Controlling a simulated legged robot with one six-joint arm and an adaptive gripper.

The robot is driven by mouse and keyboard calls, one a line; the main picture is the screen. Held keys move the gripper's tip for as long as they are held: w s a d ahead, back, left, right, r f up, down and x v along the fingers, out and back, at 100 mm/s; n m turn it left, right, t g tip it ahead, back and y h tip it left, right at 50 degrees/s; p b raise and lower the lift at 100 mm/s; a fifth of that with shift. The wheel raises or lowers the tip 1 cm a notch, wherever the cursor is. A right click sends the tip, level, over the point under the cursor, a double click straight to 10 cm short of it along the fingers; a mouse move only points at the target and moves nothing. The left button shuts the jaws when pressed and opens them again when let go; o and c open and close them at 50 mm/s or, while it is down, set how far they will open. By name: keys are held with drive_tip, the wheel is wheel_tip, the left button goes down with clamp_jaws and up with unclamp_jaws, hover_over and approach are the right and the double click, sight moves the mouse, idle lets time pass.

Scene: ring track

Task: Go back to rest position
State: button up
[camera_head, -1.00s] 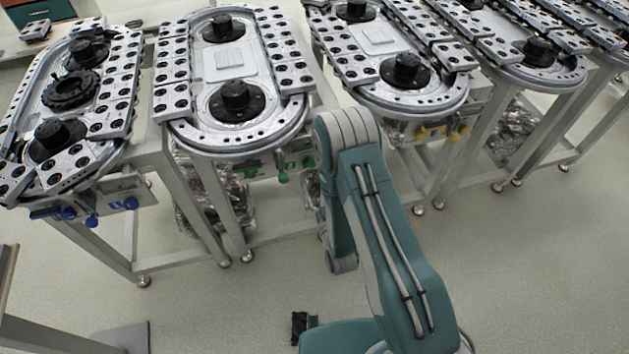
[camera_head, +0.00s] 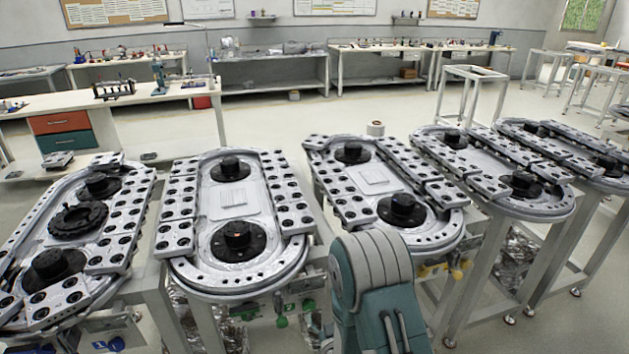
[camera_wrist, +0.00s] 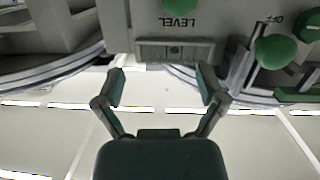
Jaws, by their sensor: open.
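My gripper (camera_wrist: 160,86) shows in the wrist view with its two fingers spread apart and nothing between them. Beyond the fingertips is a grey panel (camera_wrist: 200,30) marked "LEVEL", with a green knob (camera_wrist: 276,49) to the right. The underside of a ring track shows at the upper left of that view. In the head view my folded arm stands at the bottom centre, in front of the gap between two ring tracks, the second (camera_head: 180,268) and third (camera_head: 440,238) from the left. My gripper is hidden in the head view.
Several oval ring tracks on metal stands line up side by side, including a leftmost one (camera_head: 40,222) with a black ring part (camera_head: 78,220). Workbenches (camera_head: 275,72) stand along the back wall. Open floor (camera_head: 330,110) lies between tracks and benches.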

drive_tip(key=s+d+r+m+g+h, duration=0.1)
drive_tip(key=d+r+g, duration=0.15)
drive_tip(key=r, duration=0.45)
drive_tip(key=s+d+r+g+h, duration=0.1)
drive_tip(key=s+d+r, duration=0.15)
drive_tip(key=r, duration=0.45)
drive_tip(key=d+r+m+g+h, duration=0.1)
drive_tip(key=d+r+g, duration=0.15)
drive_tip(key=r, duration=0.35)
drive_tip(key=s+d+r+g, duration=0.1)
drive_tip(key=s+r, duration=0.2)
drive_tip(key=s, duration=0.5)
drive_tip(key=s+d+r+m+g, duration=0.1)
drive_tip(key=s+d+r+g, duration=0.1)
drive_tip(key=s, duration=0.5)
drive_tip(key=s+d+r+g+h, duration=0.1)
drive_tip(key=s+r, duration=0.3)
drive_tip(key=s, duration=0.4)
drive_tip(key=shift+s+d+r, duration=0.25)
drive_tip(key=shift+s+d, duration=0.1)
drive_tip(key=shift+d, duration=0.4)
drive_tip(key=shift+w, duration=0.1)
